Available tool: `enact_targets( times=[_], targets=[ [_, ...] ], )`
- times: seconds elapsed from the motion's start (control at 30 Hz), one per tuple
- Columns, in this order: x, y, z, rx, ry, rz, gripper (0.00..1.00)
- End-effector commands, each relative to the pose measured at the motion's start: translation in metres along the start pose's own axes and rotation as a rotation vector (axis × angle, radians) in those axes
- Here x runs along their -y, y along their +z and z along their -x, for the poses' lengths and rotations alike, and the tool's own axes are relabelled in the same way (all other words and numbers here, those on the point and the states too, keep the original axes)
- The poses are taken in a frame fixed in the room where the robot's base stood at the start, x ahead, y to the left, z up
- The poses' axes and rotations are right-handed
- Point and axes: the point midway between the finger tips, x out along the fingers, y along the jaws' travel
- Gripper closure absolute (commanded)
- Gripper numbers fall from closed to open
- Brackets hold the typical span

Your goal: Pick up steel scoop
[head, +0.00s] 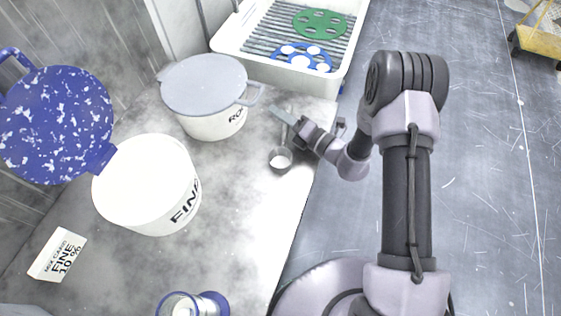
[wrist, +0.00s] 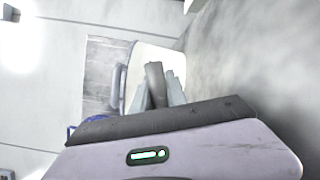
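The steel scoop (head: 280,158) is on the grey worktop, its small round cup toward the front and its thin handle running up toward my gripper (head: 292,122). My gripper reaches in from the right, low over the worktop, with its fingers at or beside the upper end of the handle. In the wrist view the fingers (wrist: 157,88) are seen end-on and close together, with a darker strip between them. I cannot tell whether that strip is the handle, or whether the fingers touch it. The scoop's cup is not visible in the wrist view.
A lidded white pot (head: 211,122) stands left of my gripper. An open white pot (head: 150,190) marked FINE has its blue speckled lid (head: 55,125) raised. A white tray (head: 290,75) with green and blue discs lies behind. A mix card (head: 57,254) lies front left. The worktop's right edge is close.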

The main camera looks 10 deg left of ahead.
Motion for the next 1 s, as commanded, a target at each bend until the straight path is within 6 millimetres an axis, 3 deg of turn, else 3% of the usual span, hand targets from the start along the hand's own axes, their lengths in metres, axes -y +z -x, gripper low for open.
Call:
enact_targets(
  times=[0.07,1.0],
  targets=[
    [0.0001,0.0000,0.0001,0.000,0.000,0.000,1.00],
    [0.0001,-0.0001,0.0003,0.000,0.000,0.000,1.00]
  ],
)
